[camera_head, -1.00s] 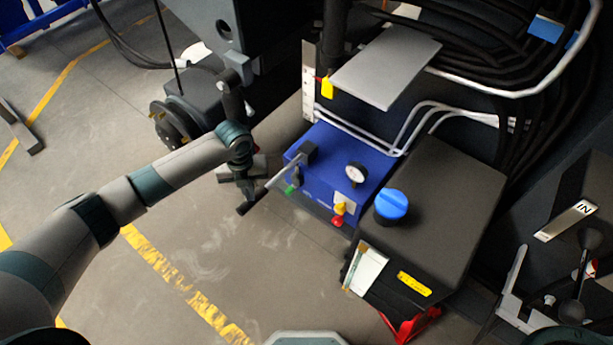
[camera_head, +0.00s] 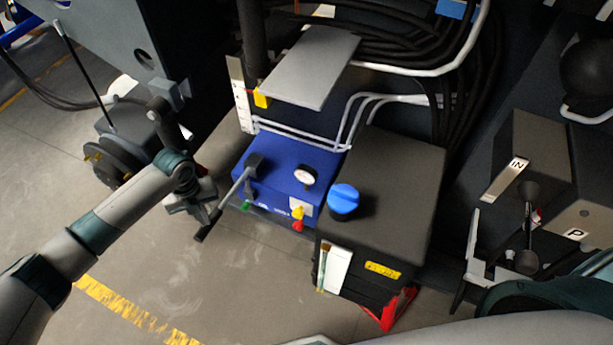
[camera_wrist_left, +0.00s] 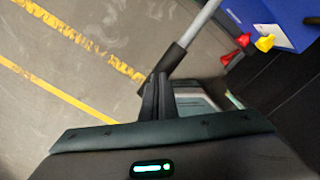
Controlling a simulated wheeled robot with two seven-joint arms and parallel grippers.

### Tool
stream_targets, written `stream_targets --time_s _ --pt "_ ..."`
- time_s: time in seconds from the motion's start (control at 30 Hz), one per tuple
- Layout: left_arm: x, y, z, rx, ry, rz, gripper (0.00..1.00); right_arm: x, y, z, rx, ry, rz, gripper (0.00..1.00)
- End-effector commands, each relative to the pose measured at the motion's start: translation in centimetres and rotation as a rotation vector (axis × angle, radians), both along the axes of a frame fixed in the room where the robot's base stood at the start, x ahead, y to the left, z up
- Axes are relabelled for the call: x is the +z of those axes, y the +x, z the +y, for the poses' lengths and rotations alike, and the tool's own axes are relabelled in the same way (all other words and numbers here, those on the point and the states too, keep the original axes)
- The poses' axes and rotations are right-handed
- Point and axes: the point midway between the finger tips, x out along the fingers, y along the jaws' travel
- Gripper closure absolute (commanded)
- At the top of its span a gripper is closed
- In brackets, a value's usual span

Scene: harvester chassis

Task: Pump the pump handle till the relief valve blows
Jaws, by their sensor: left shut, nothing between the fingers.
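The blue pump unit (camera_head: 284,176) stands on the floor in the middle of the head view. Its pump handle (camera_head: 233,190) is a grey rod with a black grip, slanting down to the left. My left gripper (camera_head: 203,207) is shut and empty beside the grip. In the left wrist view its fingers (camera_wrist_left: 156,98) overlap the grip (camera_wrist_left: 172,62); I cannot tell whether they touch. A pressure gauge (camera_head: 305,176) sits on top. Red (camera_head: 297,225) and yellow (camera_head: 298,212) fittings are at the front; I cannot tell which is the relief valve. My right gripper is not in view.
A dark tank with a blue cap (camera_head: 344,199) stands right of the pump. A grey plate (camera_head: 312,68) hangs above and behind it. Wheel-like machinery (camera_head: 117,163) is at the left. Floor in front (camera_head: 190,285) is clear.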

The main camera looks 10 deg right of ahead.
Motion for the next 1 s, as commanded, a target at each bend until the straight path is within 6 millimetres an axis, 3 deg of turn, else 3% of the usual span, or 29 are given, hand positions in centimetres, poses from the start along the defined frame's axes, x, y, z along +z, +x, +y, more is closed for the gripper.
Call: stream_targets --time_s 1.0 --pt "-5.4 0.5 -0.2 0.001 0.000 -0.005 1.00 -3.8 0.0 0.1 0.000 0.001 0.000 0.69"
